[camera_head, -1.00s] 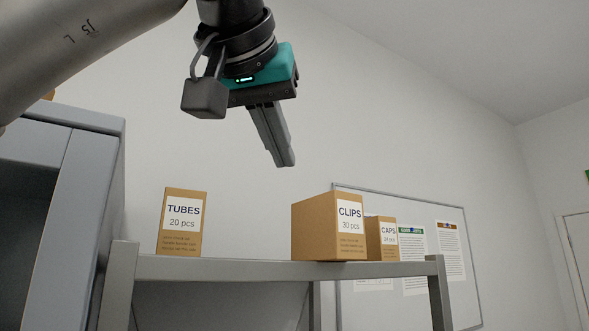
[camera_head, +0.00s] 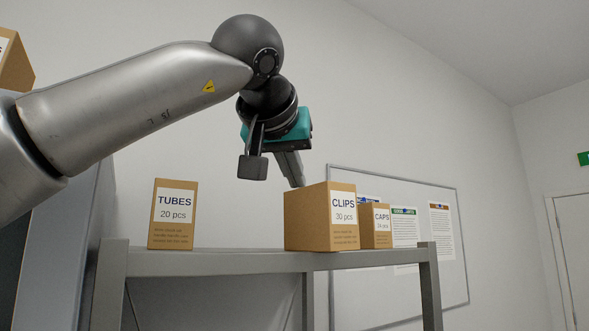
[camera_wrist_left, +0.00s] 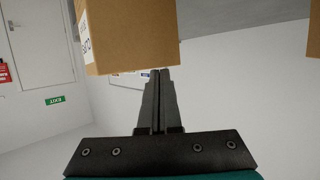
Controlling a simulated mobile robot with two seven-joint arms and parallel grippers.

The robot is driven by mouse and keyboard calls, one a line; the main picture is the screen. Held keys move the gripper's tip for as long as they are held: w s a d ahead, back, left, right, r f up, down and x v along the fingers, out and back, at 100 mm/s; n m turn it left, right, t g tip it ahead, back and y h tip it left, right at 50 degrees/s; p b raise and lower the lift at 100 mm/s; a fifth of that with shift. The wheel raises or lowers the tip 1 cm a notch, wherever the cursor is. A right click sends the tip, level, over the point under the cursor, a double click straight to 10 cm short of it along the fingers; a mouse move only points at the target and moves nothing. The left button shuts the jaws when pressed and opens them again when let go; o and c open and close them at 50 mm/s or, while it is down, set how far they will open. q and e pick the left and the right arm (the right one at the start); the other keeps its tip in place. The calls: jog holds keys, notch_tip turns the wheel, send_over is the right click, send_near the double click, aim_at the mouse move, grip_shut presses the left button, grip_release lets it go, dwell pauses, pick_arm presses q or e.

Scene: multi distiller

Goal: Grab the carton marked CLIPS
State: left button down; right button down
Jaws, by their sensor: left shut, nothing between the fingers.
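The CLIPS carton (camera_head: 308,217) is a brown box with a white label, upright on the top of a grey shelf rack (camera_head: 220,260). My left gripper (camera_head: 297,184) is shut and empty, pointing down. In the head view its fingertips show just above the carton's top edge, overlapping it slightly; I cannot tell whether they touch. In the left wrist view the CLIPS carton (camera_wrist_left: 130,35) fills the top middle, beyond the shut fingers (camera_wrist_left: 160,75), and part of its label shows at its left side. My right gripper is not in view.
A TUBES carton (camera_head: 173,215) stands left on the same rack top, with free room between. A smaller CAPS carton (camera_head: 375,226) stands close on the right of CLIPS. Another brown carton (camera_head: 14,65) is at upper left. A whiteboard (camera_head: 450,270) hangs on the wall behind.

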pick_arm(q)
jog(key=shift+w+d+f, duration=0.1)
jog(key=shift+f, duration=0.25)
jog(key=shift+s+f+b, duration=0.15)
jog(key=shift+s+b, duration=0.05)
jog(key=shift+b, duration=0.4)
jog(key=s+t+b, duration=0.2)
jog(key=b, duration=0.1)
jog(key=s+r+t+b, duration=0.1)
jog(key=shift+a+h+b, duration=0.25)
jog(key=shift+h+b, duration=0.05)
jog(key=shift+b, duration=0.1)
dwell(0.3)
